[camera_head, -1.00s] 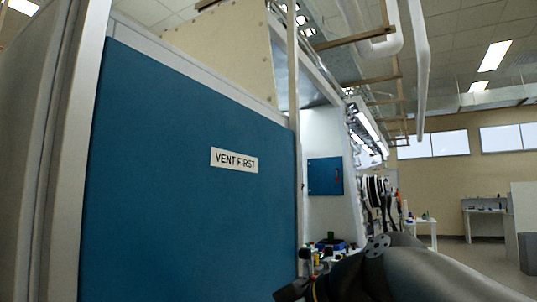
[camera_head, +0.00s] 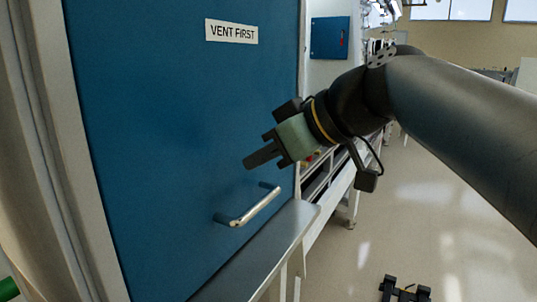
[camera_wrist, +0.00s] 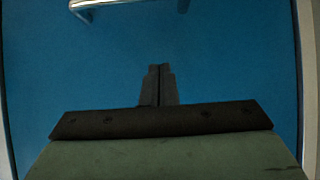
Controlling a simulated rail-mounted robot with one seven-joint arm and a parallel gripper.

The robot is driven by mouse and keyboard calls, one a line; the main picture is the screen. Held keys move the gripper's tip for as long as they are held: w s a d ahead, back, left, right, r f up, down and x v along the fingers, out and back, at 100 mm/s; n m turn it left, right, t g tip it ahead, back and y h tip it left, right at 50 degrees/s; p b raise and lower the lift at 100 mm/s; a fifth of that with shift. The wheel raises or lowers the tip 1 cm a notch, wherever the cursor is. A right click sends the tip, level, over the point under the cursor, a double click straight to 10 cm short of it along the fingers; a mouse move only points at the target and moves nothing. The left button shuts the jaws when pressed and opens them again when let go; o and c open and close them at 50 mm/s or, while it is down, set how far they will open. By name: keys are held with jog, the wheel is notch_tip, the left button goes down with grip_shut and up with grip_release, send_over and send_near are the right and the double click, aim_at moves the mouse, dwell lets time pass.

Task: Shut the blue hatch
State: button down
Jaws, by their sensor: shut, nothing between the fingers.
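The blue hatch (camera_head: 165,130) is a large flat panel filling the left of the head view, with a "VENT FIRST" label (camera_head: 231,32) near its top. It appears to sit flat in its pale frame, but I cannot tell if it is fully closed. A silver bar handle (camera_head: 254,206) is low on its right side; it also shows at the top of the wrist view (camera_wrist: 100,3). My gripper (camera_head: 248,163) is in front of the hatch, above the handle, fingers together and empty. In the wrist view the fingertips (camera_wrist: 159,68) point at the blue surface; contact cannot be told.
A grey ledge (camera_head: 262,250) runs below the hatch. A smaller blue panel (camera_head: 329,38) is farther back on the row. A black object (camera_head: 405,289) lies on the floor at the bottom. The floor (camera_head: 430,215) to the right is mostly clear.

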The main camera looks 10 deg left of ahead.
notch_tip(320, 180, up, 24)
jog(key=p, duration=2.2)
jog(key=d+f+m+g+h, duration=0.1)
jog(key=d+f+m+h, duration=0.2)
jog(key=f, duration=0.6)
jog(key=d+f+m+h, duration=0.2)
jog(key=d+f+m, duration=0.25)
jog(key=f, duration=0.45)
jog(key=s+d+f+m+g+h, duration=0.1)
jog(key=s+d+f+m, duration=0.1)
jog(key=s+d+f, duration=0.2)
jog(key=s+d+f+m+g+h, duration=0.1)
jog(key=s+d+f, duration=0.3)
jog(key=f, duration=0.5)
jog(key=s+d+f+m+g+h, duration=0.1)
jog(key=s+d+f+m+h, duration=0.1)
jog(key=f, duration=0.5)
jog(key=s+d+h, duration=0.1)
jog(key=s+d, duration=0.1)
jog(key=d, duration=0.1)
jog(key=shift+s+f+m, duration=0.25)
jog(key=shift+s+m, duration=0.1)
